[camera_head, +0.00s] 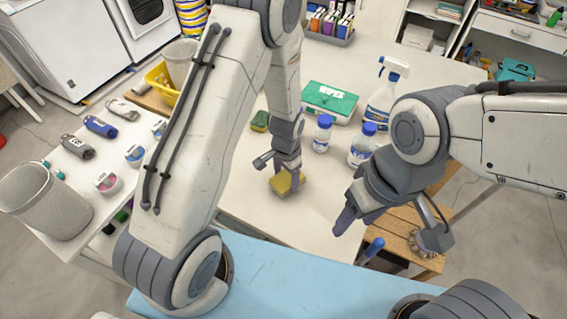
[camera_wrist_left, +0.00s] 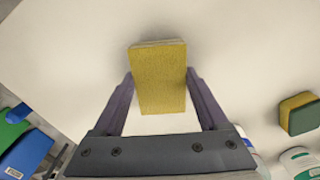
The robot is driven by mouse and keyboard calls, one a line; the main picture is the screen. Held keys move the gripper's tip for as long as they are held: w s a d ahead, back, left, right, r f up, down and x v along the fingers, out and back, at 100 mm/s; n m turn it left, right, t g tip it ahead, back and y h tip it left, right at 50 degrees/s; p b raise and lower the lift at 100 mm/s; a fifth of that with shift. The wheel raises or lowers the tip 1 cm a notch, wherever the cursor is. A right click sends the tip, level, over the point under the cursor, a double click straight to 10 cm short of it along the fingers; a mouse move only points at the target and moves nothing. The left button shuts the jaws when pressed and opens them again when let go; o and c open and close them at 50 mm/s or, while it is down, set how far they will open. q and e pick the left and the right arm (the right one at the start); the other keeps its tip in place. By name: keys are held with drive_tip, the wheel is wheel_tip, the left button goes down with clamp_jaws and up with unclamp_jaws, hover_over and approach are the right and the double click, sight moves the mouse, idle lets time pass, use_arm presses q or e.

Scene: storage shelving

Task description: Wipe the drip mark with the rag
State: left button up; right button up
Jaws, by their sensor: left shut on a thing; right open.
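My left gripper (camera_head: 284,170) is shut on a yellow rectangular pad (camera_head: 287,184), low over the white table top. In the left wrist view the pad (camera_wrist_left: 160,78) sits between the two fingers, with a thin pale layer along its far edge. It looks like a sponge or folded rag; I cannot tell which. I cannot tell whether it touches the table. My right gripper (camera_head: 388,238) is open and empty, at the table's right front edge. I can make out no drip mark in either view; the arm and pad may cover it.
A green-and-yellow sponge (camera_head: 260,121), a green wipes box (camera_head: 330,102), a spray bottle (camera_head: 384,95) and two blue-capped bottles (camera_head: 323,134) (camera_head: 363,145) stand behind the pad. A wooden stool (camera_head: 408,230) is at right. The white table (camera_head: 255,205) is clear before the pad.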

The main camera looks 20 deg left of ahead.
use_arm(q)
wheel_tip(320, 180, up, 2)
drive_tip(key=shift+w+p, duration=0.15)
drive_tip(key=shift+p, duration=0.15)
drive_tip(key=shift+r+p, duration=0.65)
drive_tip(key=shift+r, duration=0.15)
drive_tip(key=shift+r+p, duration=1.45)
drive_tip(key=shift+r, duration=0.35)
